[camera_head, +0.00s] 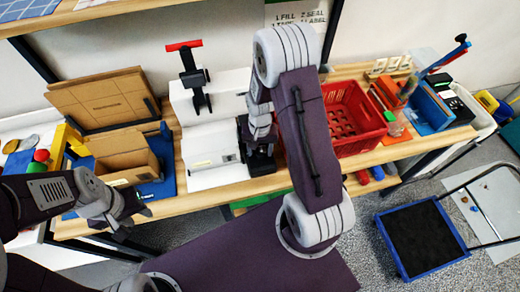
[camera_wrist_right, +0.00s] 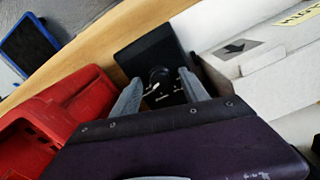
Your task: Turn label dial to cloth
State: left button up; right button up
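The label dial (camera_wrist_right: 158,76) is a round black knob with a pale pointer on a black box (camera_wrist_right: 150,52), with small white marks around it too small to read. My right gripper (camera_wrist_right: 160,80) is open in the right wrist view, one grey finger on each side of the dial; I cannot tell whether they touch it. In the head view the black box (camera_head: 262,165) is partly hidden under my right gripper (camera_head: 258,143), and the dial cannot be made out. My left gripper (camera_head: 140,208) is at the table's front edge, left of the box, its opening unclear.
A white machine (camera_head: 212,148) stands left of the black box; a label reading CLOTH (camera_wrist_right: 298,14) shows on a white surface. A red crate (camera_head: 350,115) is close on the right. A cardboard box (camera_head: 122,158) stands at left, near my left gripper.

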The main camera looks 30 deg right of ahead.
aim_at(260, 153)
notch_tip(260, 153, up, 9)
dwell(0.4)
